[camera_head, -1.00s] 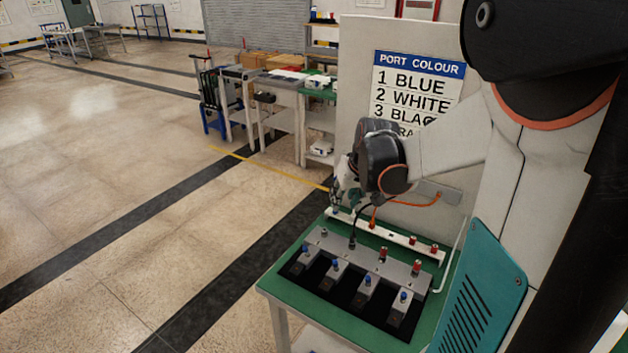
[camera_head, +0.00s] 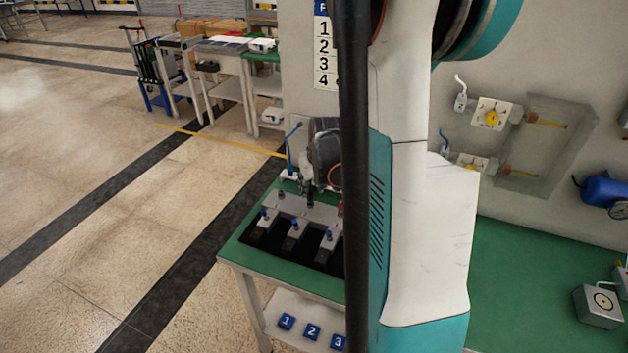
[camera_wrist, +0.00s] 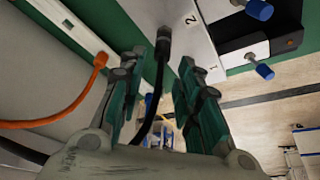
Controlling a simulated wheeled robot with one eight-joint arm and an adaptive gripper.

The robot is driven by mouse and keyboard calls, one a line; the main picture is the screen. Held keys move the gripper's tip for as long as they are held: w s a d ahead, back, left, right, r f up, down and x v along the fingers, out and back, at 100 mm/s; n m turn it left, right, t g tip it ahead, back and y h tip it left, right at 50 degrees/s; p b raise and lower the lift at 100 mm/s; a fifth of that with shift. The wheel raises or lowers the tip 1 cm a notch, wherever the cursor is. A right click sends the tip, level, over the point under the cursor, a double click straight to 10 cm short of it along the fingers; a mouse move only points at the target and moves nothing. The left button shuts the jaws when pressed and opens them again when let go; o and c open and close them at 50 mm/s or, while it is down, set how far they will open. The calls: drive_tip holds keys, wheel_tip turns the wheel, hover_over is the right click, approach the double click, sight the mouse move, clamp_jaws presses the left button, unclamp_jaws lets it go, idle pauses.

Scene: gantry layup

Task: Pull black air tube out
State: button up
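The black air tube (camera_wrist: 147,128) shows in the wrist view. Its dark end fitting (camera_wrist: 163,42) sits at the edge of a pale plate beside the printed 2. My gripper (camera_wrist: 160,72) has its green-padded fingers apart on either side of the tube, with gaps visible, so I see no grip on it. In the head view my gripper (camera_head: 306,180) is low over the back of the grey port block (camera_head: 288,203). A dark fitting (camera_head: 310,199) stands in the block below it. My own column hides the block's right end.
An orange tube (camera_wrist: 62,122) runs to a rail left of the fingers. A blue tube (camera_head: 289,150) stands behind the block. Blue-knobbed valves (camera_head: 296,223) line the block's front. A partly hidden port colour sign (camera_head: 322,48) hangs behind. Open floor (camera_head: 120,140) lies left.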

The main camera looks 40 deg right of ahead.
sight(310, 196)
drive_tip(key=shift+x, duration=1.3)
clamp_jaws()
